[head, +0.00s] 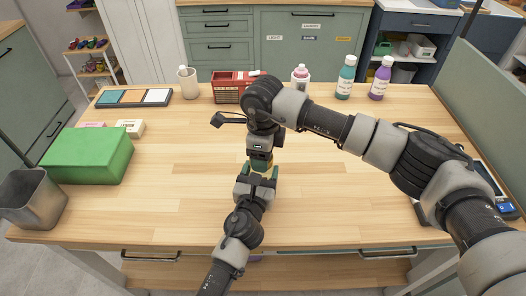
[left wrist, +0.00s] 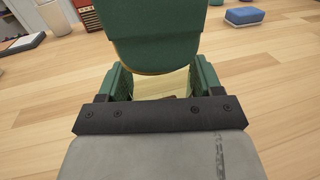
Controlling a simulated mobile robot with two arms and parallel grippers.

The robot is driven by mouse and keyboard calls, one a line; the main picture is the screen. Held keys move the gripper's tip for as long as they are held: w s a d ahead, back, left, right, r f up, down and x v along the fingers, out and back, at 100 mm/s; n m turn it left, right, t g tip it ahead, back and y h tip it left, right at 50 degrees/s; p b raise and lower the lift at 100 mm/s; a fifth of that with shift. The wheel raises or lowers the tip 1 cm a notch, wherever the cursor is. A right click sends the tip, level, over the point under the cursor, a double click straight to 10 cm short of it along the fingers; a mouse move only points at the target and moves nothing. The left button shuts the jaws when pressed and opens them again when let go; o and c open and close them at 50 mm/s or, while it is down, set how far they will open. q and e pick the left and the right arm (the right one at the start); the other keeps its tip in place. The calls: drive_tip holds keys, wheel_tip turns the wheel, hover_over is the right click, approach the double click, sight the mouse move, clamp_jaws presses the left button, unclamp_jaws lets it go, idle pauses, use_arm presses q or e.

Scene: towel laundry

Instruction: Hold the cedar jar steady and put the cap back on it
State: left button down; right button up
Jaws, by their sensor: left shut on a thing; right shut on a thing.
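The cedar jar is a pale cream body between the green fingers of my left gripper (left wrist: 160,85) in the left wrist view, where the jar (left wrist: 150,86) is partly hidden. In the head view my left gripper (head: 257,178) is shut on it near the table's middle. My right gripper (head: 262,162) comes down from above, directly over the jar. Its large green finger (left wrist: 155,40) covers the jar's top in the left wrist view. A thin brown edge shows under that finger. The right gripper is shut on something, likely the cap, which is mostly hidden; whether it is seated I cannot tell.
A green box (head: 90,155) and a metal bin (head: 32,198) stand at the left. A pad tray (head: 134,97), red crate (head: 228,90), teal bottle (head: 345,78) and purple bottle (head: 380,79) line the back. The wooden table (head: 170,200) is clear around the grippers.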

drive_tip(key=m, duration=0.5)
drive_tip(key=shift+s, duration=0.1)
drive_tip(key=m, duration=0.3)
drive_tip(key=shift+a+m, duration=0.1)
drive_tip(key=shift+m, duration=0.3)
drive_tip(key=m, duration=0.5)
drive_tip(key=shift+a+m, duration=0.1)
drive_tip(key=shift+m, duration=0.2)
drive_tip(key=m, duration=0.4)
drive_tip(key=shift+a, duration=0.1)
drive_tip(key=m, duration=0.3)
drive_tip(key=shift+m, duration=0.4)
drive_tip(key=m, duration=0.3)
drive_tip(key=shift+a+m, duration=0.1)
drive_tip(key=shift+m, duration=0.3)
drive_tip(key=m, duration=0.9)
drive_tip(key=shift+w, duration=0.25)
drive_tip(key=o, duration=0.9)
drive_tip(key=shift+f, duration=0.1)
